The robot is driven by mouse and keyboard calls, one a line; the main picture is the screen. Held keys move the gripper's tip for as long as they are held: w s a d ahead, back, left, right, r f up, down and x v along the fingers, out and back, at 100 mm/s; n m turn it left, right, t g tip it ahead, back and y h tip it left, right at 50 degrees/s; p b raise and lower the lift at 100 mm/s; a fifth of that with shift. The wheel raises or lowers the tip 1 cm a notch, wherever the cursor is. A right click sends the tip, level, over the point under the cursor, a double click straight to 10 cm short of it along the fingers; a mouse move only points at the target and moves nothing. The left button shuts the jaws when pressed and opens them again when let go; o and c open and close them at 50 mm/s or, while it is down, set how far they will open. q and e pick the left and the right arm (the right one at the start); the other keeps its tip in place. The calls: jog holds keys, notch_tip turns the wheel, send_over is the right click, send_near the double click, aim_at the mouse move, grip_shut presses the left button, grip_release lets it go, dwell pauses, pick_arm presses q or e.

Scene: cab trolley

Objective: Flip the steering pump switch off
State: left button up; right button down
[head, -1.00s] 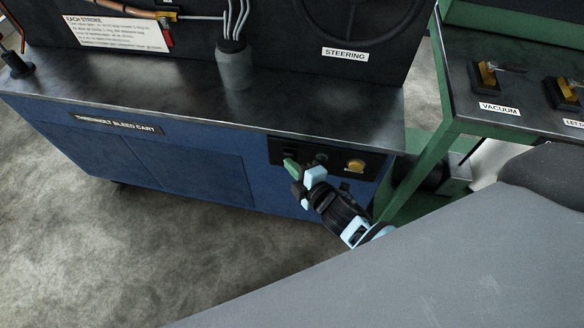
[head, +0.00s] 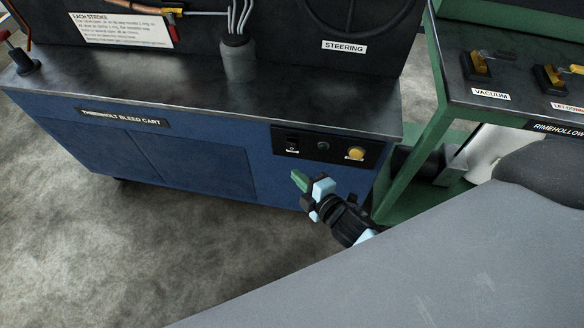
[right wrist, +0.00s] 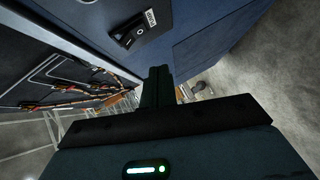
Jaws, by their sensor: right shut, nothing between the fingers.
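The black switch panel (head: 322,147) is on the upper right front of the blue bleed cart. A dark rocker switch (head: 292,142) sits at its left end with a small white label below. My right gripper (head: 298,179) has green fingers, shut and empty. It is in front of the cart, below the panel in the picture and apart from the switch. My left gripper is out of view.
A yellow round knob (head: 356,153) and a small dark round part (head: 322,146) share the panel. A green-framed stand (head: 425,165) is to the right, with yellow-handled switches on top. A large grey surface (head: 400,270) fills the lower right. Bare floor lies left.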

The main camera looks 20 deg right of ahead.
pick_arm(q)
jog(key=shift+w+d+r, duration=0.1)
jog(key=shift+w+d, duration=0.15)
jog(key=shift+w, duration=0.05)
pick_arm(e)
jog(key=f+v, duration=0.1)
jog(key=v, duration=0.5)
jog(key=shift+s+d+f, duration=0.15)
jog(key=shift+s+f, duration=0.1)
jog(key=shift+s, duration=0.1)
